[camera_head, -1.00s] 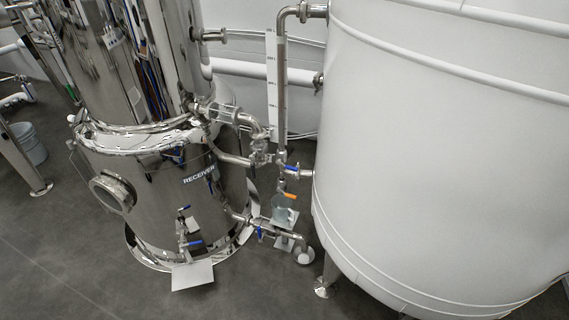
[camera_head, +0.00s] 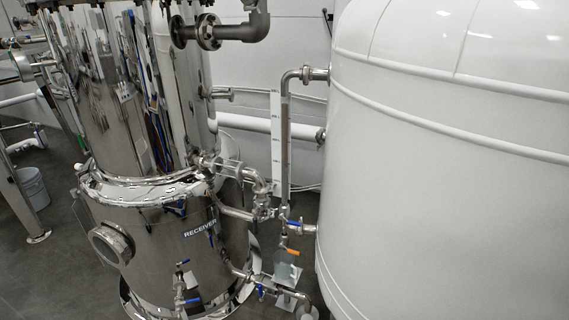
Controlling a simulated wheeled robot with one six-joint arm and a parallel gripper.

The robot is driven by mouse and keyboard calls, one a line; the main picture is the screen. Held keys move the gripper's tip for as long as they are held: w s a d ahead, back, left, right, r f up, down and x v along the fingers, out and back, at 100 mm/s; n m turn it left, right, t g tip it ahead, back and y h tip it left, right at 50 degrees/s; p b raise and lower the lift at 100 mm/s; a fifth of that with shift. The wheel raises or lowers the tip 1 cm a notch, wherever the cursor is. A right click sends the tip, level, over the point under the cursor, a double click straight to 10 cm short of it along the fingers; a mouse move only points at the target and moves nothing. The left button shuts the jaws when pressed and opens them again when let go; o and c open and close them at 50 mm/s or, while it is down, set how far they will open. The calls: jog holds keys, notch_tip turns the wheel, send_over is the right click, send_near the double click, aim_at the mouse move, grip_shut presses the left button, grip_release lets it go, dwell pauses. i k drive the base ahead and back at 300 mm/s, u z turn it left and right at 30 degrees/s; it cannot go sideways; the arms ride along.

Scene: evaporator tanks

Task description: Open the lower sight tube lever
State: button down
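The sight tube (camera_head: 285,145) stands upright beside the white tank (camera_head: 440,180), with a pale graduated strip (camera_head: 276,140) at its left. At its lower end a short pipe runs right to the tank, with a small blue lever (camera_head: 294,224) on it. The lever is small in the view and its exact angle is hard to tell. An orange lever (camera_head: 293,252) sits just below it, above a glass-like vessel (camera_head: 287,273). My gripper is not in view.
The steel receiver (camera_head: 165,250) stands left of the tube, with blue-handled valves (camera_head: 187,300) low on its front. A sight-glass pipe (camera_head: 245,174) juts toward the tube. A dark flanged pipe (camera_head: 225,33) crosses above. Clear floor (camera_head: 60,270) lies at the left.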

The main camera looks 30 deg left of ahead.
aim_at(282, 245)
jog(key=u, duration=0.3)
jog(key=i, duration=0.6)
jog(key=u, duration=1)
